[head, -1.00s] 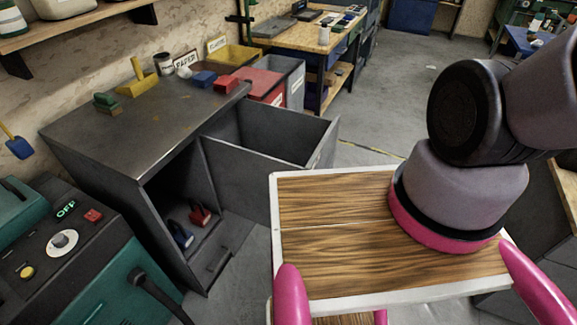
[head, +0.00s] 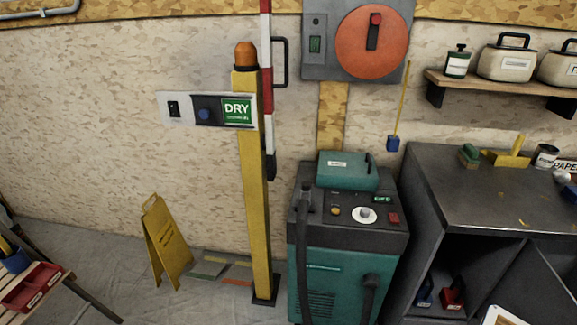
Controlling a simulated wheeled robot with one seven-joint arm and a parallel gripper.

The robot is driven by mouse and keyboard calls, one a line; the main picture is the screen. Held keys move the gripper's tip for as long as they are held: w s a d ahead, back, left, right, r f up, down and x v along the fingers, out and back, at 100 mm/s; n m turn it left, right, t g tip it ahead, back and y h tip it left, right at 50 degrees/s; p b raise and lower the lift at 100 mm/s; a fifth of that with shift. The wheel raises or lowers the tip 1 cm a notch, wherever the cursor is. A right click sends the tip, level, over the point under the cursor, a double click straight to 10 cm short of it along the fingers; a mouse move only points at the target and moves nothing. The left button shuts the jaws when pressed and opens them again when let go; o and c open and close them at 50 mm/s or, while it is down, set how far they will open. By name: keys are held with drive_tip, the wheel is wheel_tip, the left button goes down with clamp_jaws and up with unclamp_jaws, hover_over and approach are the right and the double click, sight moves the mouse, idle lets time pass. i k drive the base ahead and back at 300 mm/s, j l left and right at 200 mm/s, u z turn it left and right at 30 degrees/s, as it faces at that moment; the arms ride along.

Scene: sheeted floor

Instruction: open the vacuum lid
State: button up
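The vacuum (head: 345,262) is a teal and dark grey machine standing against the wall, right of the picture's middle. A teal lid-like block (head: 342,174) with a white label and a small black handle (head: 368,164) sits level on its top rear. I cannot tell whether it is fully closed. The sloping panel in front holds a white dial (head: 363,214), a red switch (head: 393,218), a yellow button and a small green display. A black hose (head: 301,252) hangs down its front left. My gripper is out of view.
A yellow post (head: 255,190) with a DRY sign (head: 237,111) stands close left of the vacuum. A dark metal cabinet (head: 490,188) stands close on its right. A yellow floor sign (head: 166,243) stands farther left. A red-disc switch box (head: 371,42) hangs above.

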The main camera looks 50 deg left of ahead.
sight(337, 169)
drive_tip(key=u, duration=1.5)
drive_tip(key=i+l+u, duration=0.1)
drive_tip(key=i+u, duration=0.2)
drive_tip(key=i, duration=0.6)
